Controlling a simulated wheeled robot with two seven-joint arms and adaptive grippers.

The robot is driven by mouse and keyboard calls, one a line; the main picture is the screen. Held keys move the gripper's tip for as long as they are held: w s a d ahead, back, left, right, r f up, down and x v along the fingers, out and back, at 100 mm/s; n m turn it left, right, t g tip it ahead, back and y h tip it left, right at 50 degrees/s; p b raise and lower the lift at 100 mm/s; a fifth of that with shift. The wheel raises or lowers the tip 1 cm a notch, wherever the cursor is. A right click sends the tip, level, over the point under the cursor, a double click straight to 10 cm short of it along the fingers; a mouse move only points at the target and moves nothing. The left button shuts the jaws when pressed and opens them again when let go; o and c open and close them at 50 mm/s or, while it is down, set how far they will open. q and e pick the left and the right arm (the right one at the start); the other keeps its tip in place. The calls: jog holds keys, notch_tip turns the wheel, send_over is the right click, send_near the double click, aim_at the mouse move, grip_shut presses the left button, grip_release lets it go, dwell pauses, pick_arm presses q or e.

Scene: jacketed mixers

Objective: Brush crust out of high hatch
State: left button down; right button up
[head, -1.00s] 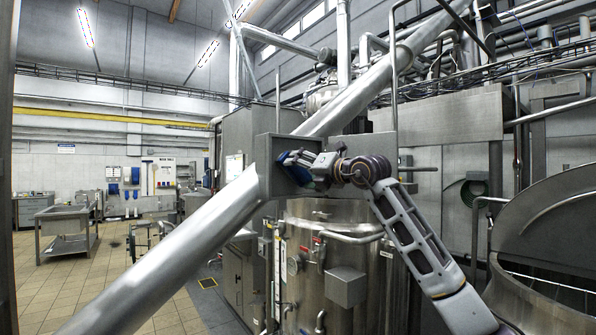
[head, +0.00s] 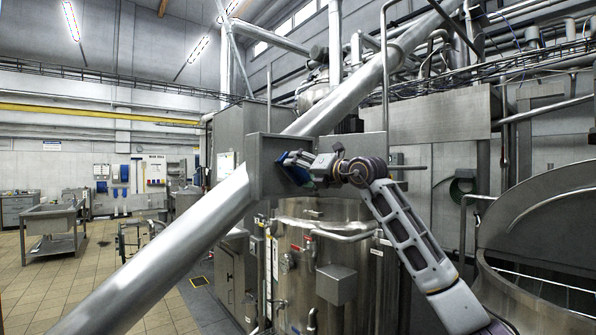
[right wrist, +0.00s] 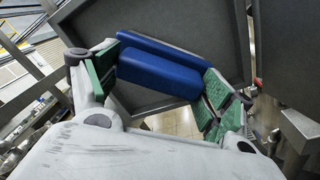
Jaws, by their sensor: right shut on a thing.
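My right gripper (head: 302,166) is shut on a blue brush (head: 291,172) in the head view. The brush is in front of the grey open box-like hatch (head: 262,152), high beside the sloping steel pipe. In the right wrist view the brush (right wrist: 160,72) lies between the green finger pads of the gripper (right wrist: 157,82). A dark grey rimmed panel of the hatch (right wrist: 205,28) is just beyond it; I cannot tell whether the brush touches it. Bristles are not clearly visible. I cannot make out any crust. My left gripper is out of view.
A thick sloping steel pipe (head: 170,245) crosses the left and middle of the view, close to the hatch. A steel mixer vessel (head: 325,255) stands below the gripper. A large open round vessel (head: 540,250) is at the right. The tiled floor (head: 60,275) at left is mostly free.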

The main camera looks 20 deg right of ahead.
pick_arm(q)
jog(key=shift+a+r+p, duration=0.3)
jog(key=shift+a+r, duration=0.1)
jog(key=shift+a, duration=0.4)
pick_arm(e)
jog(key=shift+w+d, duration=0.35)
jog(key=shift+d, duration=0.55)
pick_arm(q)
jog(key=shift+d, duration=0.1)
pick_arm(e)
jog(key=shift+a, duration=0.1)
jog(key=shift+s+a+b, duration=0.3)
jog(key=shift+a, duration=0.5)
jog(key=shift+s+a+b, duration=0.25)
jog(key=shift+s+a, duration=0.05)
jog(key=shift+a, duration=0.5)
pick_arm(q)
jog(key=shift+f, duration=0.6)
pick_arm(e)
jog(key=shift+a, duration=0.15)
